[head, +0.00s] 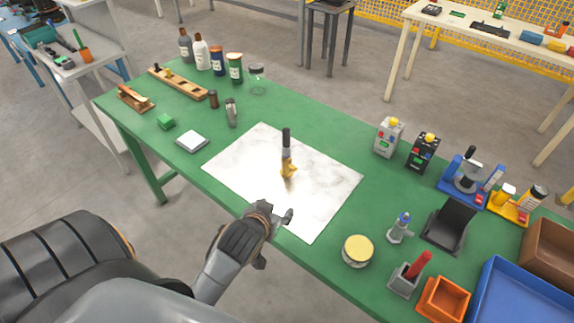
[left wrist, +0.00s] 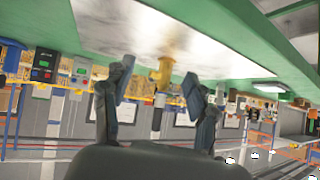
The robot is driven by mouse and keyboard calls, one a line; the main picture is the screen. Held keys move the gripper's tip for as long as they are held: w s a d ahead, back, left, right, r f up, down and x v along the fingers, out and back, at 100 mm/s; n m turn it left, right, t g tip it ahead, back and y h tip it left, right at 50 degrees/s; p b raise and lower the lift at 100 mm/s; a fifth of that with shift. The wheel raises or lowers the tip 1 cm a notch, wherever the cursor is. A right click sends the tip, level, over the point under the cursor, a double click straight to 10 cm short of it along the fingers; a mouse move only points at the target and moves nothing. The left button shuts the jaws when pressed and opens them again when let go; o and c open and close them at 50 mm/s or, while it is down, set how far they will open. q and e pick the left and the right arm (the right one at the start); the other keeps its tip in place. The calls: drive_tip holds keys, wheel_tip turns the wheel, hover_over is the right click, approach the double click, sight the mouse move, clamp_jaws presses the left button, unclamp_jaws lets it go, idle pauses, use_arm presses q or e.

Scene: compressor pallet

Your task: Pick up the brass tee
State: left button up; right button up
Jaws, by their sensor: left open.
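The brass tee (head: 288,169) stands on the white marbled sheet in the middle of the green table. A dark upright cylinder (head: 286,140) rises from its top. My left gripper (head: 281,216) is at the sheet's near edge, a short way in front of the tee and not touching it. In the left wrist view, which is turned upside down, the tee (left wrist: 162,73) shows between the two spread fingers of the left gripper (left wrist: 158,84), beyond their tips. Nothing is held there. My right gripper is not in view.
The marbled sheet (head: 240,160) is otherwise clear around the tee. A round yellow-lidded tin (head: 358,251) and a small grey stand with a blue top (head: 400,228) are to the right.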

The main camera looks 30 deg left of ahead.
sight(285, 162)
use_arm(q)
drive_tip(key=w+a+t, duration=0.1)
drive_tip(key=w+a, duration=0.1)
drive_tip(key=w, duration=0.2)
drive_tip(key=w+a+n+t+y, duration=0.1)
drive_tip(key=w+a, duration=0.1)
drive_tip(key=w, duration=0.2)
drive_tip(key=w+a, duration=0.2)
drive_tip(key=w, duration=0.3)
drive_tip(key=shift+a+r+n+t+y+p, duration=0.2)
drive_tip(key=shift+n+t+y+p, duration=0.1)
drive_tip(key=shift+t+p, duration=0.1)
drive_tip(key=shift+w+a+f, duration=0.25)
drive_tip(key=shift+w+f, duration=0.05)
drive_tip(key=shift+w, duration=0.3)
drive_tip(key=p+x, duration=0.1)
drive_tip(key=x, duration=0.3)
drive_tip(key=shift+f, duration=0.2)
drive_tip(key=shift+c, duration=0.8)
drive_tip(key=shift+r, duration=0.1)
clamp_jaws()
